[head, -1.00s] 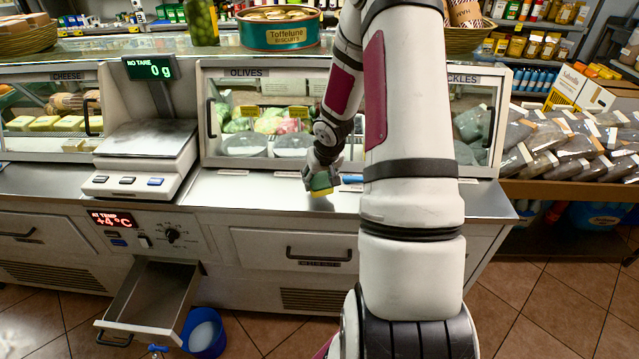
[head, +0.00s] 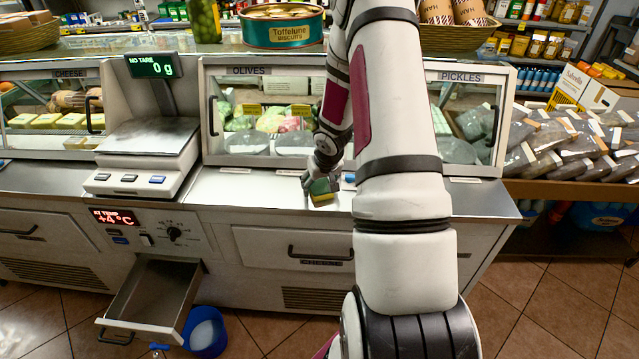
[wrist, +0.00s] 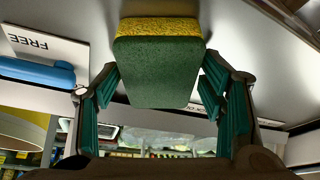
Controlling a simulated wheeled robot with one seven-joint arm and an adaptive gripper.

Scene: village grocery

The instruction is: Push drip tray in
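The drip tray (head: 142,325) is a grey metal drawer low at the left of the head view. It stands pulled out of the counter front, below the red temperature display, and looks empty. My gripper (head: 321,184) is far from it, up over the countertop to the right.
A blue bucket (head: 204,335) stands on the floor right beside the tray. A scale (head: 145,150) sits on the counter above. A closed drawer with a handle (head: 321,254) is right of the tray. A blue object (wrist: 38,72) and a "FREE" card (wrist: 45,45) lie near my gripper.

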